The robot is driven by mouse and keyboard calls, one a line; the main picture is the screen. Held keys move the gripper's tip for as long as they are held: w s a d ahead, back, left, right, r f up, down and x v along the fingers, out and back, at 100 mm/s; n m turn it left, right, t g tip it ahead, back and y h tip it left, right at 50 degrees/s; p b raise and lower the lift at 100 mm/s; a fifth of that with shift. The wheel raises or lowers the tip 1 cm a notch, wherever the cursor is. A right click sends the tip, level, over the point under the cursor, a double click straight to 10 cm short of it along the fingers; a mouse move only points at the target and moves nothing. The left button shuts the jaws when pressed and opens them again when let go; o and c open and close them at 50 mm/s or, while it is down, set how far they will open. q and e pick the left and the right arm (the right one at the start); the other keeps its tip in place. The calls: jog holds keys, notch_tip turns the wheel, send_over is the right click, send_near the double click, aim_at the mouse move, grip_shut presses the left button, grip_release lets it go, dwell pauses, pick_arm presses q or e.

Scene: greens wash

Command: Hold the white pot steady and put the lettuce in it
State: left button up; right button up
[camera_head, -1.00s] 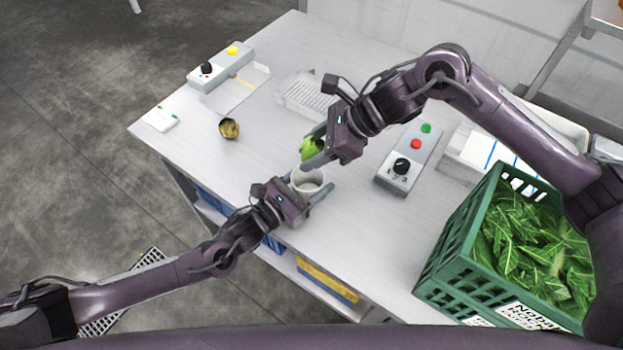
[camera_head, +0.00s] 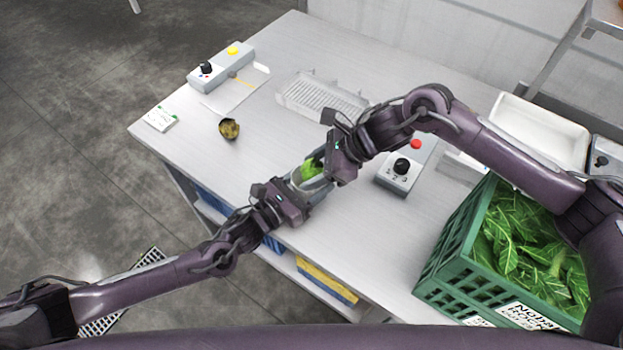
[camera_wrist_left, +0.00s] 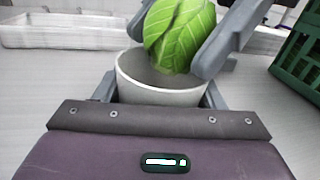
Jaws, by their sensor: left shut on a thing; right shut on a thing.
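The white pot (camera_wrist_left: 160,95) stands upright on the table between the fingers of my left gripper (camera_head: 305,188), which is shut on it. In the left wrist view the left gripper's fingers flank the pot. My right gripper (camera_head: 322,168) is shut on the green lettuce (camera_head: 307,171). The lettuce also shows in the left wrist view (camera_wrist_left: 182,35), over the pot's mouth, with its lower end at or just inside the rim. The right gripper's fingers partly hide the lettuce and the pot's rim.
A green crate of leaves (camera_head: 447,262) stands at the right. A control box (camera_head: 399,173) with knob and red button is right of the pot. A wire rack (camera_head: 318,97) lies behind.

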jog(key=o, duration=1.2)
jog(key=shift+c, duration=0.2)
jog(key=v, duration=1.2)
pick_arm(q)
jog(key=o, duration=1.1)
jog(key=shift+c, duration=0.2)
jog(key=shift+a, duration=0.1)
jog(key=v, duration=1.2)
pick_arm(e)
jog(key=shift+a, duration=0.1)
